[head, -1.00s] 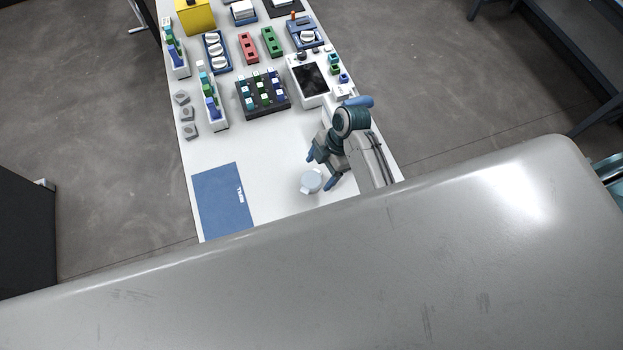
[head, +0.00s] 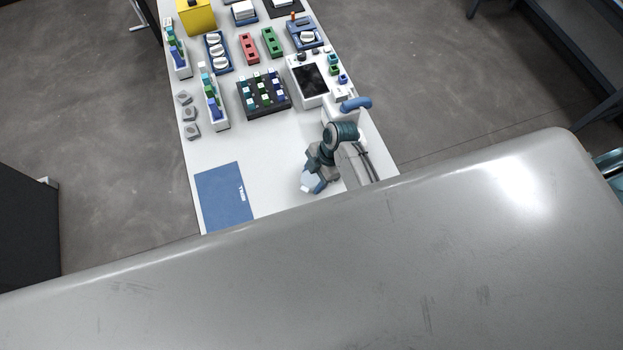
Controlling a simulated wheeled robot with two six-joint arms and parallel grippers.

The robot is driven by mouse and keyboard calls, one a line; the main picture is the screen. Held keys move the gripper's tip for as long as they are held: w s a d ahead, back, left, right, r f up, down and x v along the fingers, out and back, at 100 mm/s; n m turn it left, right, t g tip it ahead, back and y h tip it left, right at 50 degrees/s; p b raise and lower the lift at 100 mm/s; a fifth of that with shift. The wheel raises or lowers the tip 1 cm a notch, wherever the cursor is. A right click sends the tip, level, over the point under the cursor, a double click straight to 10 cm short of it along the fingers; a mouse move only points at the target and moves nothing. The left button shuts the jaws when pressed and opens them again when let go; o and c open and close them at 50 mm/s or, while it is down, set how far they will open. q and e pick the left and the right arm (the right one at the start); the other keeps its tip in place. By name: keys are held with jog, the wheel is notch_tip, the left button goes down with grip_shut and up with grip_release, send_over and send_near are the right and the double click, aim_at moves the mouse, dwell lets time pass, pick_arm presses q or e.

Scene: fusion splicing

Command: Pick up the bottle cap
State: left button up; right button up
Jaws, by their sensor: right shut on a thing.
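A small pale blue-white object (head: 306,183), which I take to be the bottle with its cap, is near the front of the white table, right of the blue mat. My right gripper (head: 313,179) is over it and shut on it, and the fingers and wrist cover much of it. Cap and bottle cannot be told apart at this size; the part held seems to be the cap. I cannot tell whether it is lifted off the table. My left gripper is not in view.
The blue mat (head: 222,197) lies at the table's front left. A dark rack of vials (head: 263,111), a white device with a black screen (head: 310,80) and grey blocks (head: 190,131) stand farther back. The white table (head: 268,147) is bare between mat and rack.

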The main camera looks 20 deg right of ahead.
jog(key=shift+r, duration=0.2)
jog(key=shift+r+b, duration=0.55)
jog(key=shift+r, duration=0.05)
jog(key=shift+d+r+b, duration=0.1)
jog(key=shift+r+b, duration=0.55)
jog(key=shift+r, duration=0.25)
jog(key=s+d+r+b, duration=0.1)
jog(key=s+d+b, duration=0.4)
jog(key=s+d, duration=0.6)
jog(key=shift+d+r, duration=0.2)
jog(key=shift+r, duration=0.15)
